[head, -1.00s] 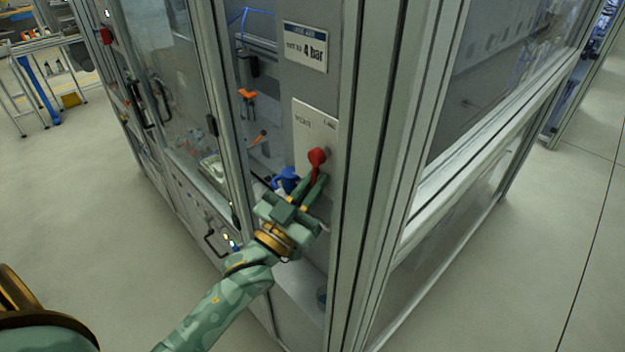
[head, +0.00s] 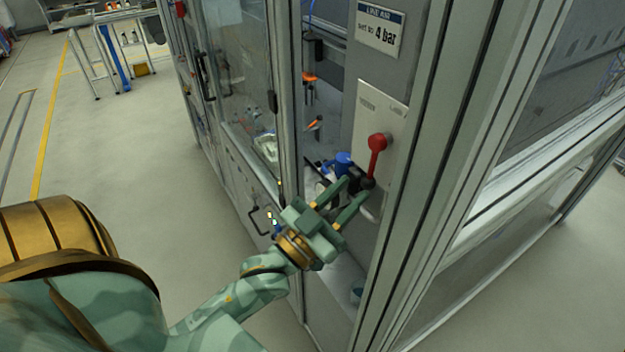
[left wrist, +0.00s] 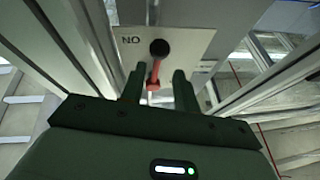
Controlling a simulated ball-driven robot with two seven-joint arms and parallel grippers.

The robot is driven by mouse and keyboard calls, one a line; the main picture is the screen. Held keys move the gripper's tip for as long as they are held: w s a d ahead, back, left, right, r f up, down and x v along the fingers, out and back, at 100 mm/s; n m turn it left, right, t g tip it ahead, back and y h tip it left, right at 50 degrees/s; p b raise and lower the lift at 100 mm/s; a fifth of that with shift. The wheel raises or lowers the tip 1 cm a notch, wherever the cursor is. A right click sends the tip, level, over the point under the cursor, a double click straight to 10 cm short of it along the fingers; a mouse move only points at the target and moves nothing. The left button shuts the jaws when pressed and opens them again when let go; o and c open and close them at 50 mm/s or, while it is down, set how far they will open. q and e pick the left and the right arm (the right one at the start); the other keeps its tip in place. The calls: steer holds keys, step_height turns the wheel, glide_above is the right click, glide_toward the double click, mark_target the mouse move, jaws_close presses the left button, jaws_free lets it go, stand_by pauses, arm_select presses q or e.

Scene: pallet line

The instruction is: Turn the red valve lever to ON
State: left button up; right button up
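The red valve lever (head: 376,157) is on a pale plate (head: 397,118) on the cabinet's grey post. From its red hub it points down, slightly left, to a black knob (head: 367,183). In the left wrist view the black knob (left wrist: 159,48) is above the red part of the lever (left wrist: 153,76), beside lettering that reads "NO", apparently upside down. My left gripper (head: 357,187) is open, its fingertips near the knob at the lower left. In the left wrist view its two fingers (left wrist: 158,76) stand apart on either side of the red lever, with no grip visible. My right gripper is not in view.
A "4 bar" sign (head: 381,28) is above the plate. A blue object (head: 343,160) sits inside the open cabinet bay, left of the lever. Aluminium frame posts (head: 424,135) stand close on the right. The floor (head: 130,140) at left is clear.

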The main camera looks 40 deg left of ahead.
arm_select(q)
steer(key=b+v, duration=0.2)
steer(key=v, duration=0.8)
steer(key=shift+s+b, duration=0.15)
steer(key=shift+b, duration=0.15)
steer(key=shift+f, duration=0.1)
